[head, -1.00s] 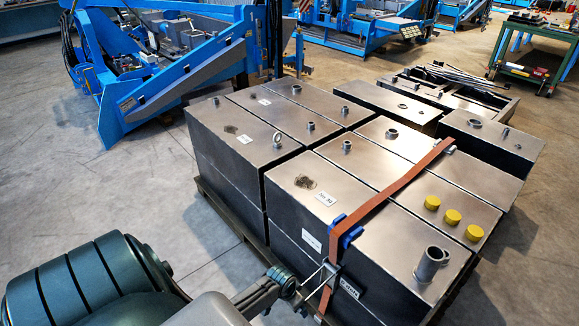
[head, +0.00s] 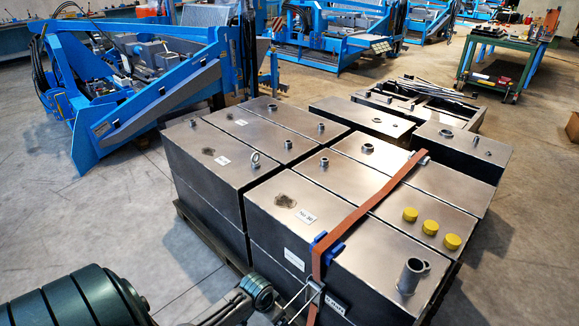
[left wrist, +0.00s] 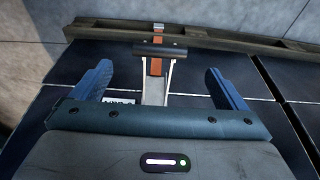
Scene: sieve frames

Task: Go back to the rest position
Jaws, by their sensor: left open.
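My left arm (head: 257,291) comes in from the lower left in the head view, but the gripper fingers cannot be made out there. In the left wrist view my left gripper (left wrist: 157,70) is open, its two blue fingers spread wide. A metal ratchet buckle (left wrist: 155,88) with a dark cross handle shows between the fingers; no finger touches it visibly. The buckle belongs to an orange strap (head: 365,208) running over the grey metal tanks (head: 345,225); it also shows at the strap's lower end in the head view (head: 312,290). My right gripper is out of view.
The tanks stand on a dark pallet (head: 205,240). Yellow caps (head: 430,228) and a pipe stub (head: 411,275) stick up from the tops. A blue machine frame (head: 150,115) stands behind left, a green cart (head: 495,70) at back right. Floor at left is clear.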

